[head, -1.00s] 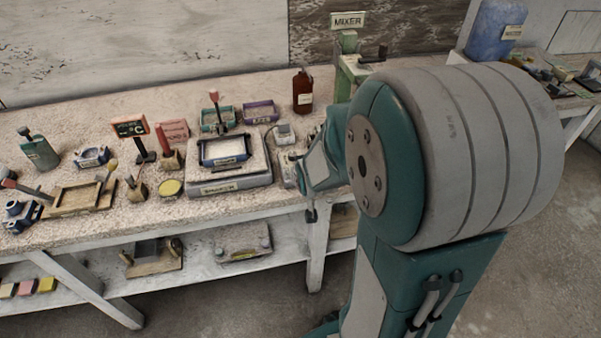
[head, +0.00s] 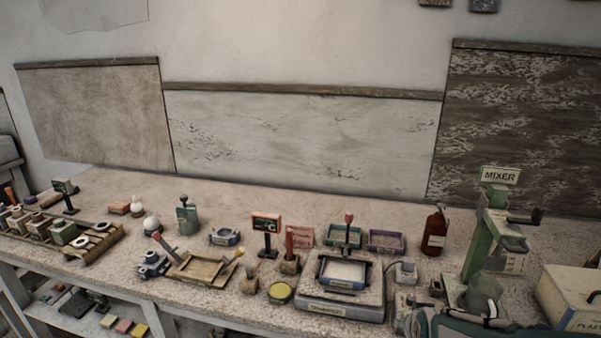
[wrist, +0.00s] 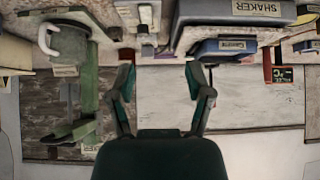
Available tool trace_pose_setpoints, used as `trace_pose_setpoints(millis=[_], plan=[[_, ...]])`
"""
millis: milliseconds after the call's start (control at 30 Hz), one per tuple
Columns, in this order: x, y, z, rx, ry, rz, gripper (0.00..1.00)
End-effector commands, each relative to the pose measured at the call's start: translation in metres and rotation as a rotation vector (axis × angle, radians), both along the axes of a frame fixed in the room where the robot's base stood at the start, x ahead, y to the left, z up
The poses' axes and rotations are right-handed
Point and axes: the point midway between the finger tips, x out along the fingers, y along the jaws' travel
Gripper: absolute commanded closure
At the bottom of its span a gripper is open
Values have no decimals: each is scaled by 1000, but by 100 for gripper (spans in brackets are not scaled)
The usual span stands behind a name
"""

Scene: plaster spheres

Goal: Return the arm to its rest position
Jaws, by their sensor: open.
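My gripper (wrist: 163,80) shows in the wrist view with its two dark green fingers spread apart. Nothing is held between them; the bench items and wall behind show through the gap. The wrist view is upside down, with the bench along its top. In the head view only a teal part of my arm shows along the bottom right edge, and the gripper cannot be made out there.
The bench (head: 215,300) holds a shaker (head: 340,305), a brown bottle (head: 434,231), a green mixer (head: 487,235) and a cream box (head: 575,298) at right. The shaker (wrist: 235,12) and mixer (wrist: 88,90) also show in the wrist view. Bare bench lies behind the items.

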Motion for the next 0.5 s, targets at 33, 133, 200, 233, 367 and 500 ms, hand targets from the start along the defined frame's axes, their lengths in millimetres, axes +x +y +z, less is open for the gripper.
trace_pose_setpoints(millis=[33,133,200,233,367,500], plan=[[-9,11,16,0,9,22,34],[-30,31,37,6,49,58,34],[-47,44,51,12,78,85,34],[-54,49,57,13,89,97,34],[-91,70,78,23,143,151,34],[-129,86,93,33,196,200,34]])
